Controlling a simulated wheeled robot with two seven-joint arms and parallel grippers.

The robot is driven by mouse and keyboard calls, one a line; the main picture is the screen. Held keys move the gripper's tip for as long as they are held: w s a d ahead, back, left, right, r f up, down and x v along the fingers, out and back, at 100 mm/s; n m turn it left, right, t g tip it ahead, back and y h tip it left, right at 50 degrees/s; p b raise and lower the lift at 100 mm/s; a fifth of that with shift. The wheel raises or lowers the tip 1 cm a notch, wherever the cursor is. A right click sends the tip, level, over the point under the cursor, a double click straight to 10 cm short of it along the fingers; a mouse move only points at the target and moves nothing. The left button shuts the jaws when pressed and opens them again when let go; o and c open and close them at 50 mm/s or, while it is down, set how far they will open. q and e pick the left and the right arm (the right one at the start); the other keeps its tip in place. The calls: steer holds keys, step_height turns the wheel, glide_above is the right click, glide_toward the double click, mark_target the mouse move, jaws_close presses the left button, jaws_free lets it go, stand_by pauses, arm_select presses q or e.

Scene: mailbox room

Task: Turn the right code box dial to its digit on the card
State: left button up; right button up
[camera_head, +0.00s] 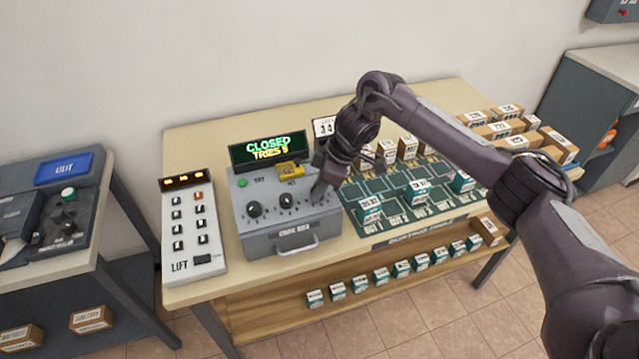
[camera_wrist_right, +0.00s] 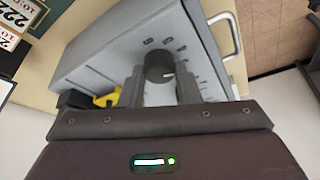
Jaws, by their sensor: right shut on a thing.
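The grey code box (camera_head: 290,222) stands on the table with a drawer handle at its front. Its left dial (camera_head: 254,209) and middle dial (camera_head: 286,200) are black and uncovered. In the head view my right gripper (camera_head: 319,190) comes down over the right dial and hides it. In the right wrist view the dark round right dial (camera_wrist_right: 159,66) sits between the two fingers of my right gripper (camera_wrist_right: 160,80), which is shut on it. A white mark shows on the dial, with digits around it. A white card (camera_head: 325,126) stands behind, partly covered by my arm. My left gripper is out of view.
A display (camera_head: 268,149) behind the box reads "CLOSED TRIES 8". A yellow object (camera_head: 290,169) lies at the box's back edge. A LIFT keypad (camera_head: 192,230) stands to the left. A green sorting mat (camera_head: 408,216) with small boxes lies to the right.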

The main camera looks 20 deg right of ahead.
steer(key=shift+w+r+n+g+p, duration=0.15)
steer(key=shift+n+g+p, duration=0.2)
steer(key=shift+n, duration=0.65)
steer(key=n+p, duration=0.1)
steer(key=n+g+p, duration=0.1)
steer(key=n, duration=0.1)
steer(key=shift+w+r+n+g, duration=0.1)
steer(key=shift+n+g, duration=0.15)
steer(key=shift+n, duration=0.85)
steer(key=shift+w+f+n+g+b, duration=0.1)
steer(key=shift+f+n+g+b, duration=0.15)
steer(key=shift+n+g, duration=0.5)
steer(key=shift+n+g+b, duration=0.25)
steer(key=shift+n+b, duration=1.2)
steer(key=shift+b, duration=0.1)
steer(key=o, duration=1)
steer(key=shift+r, duration=0.1)
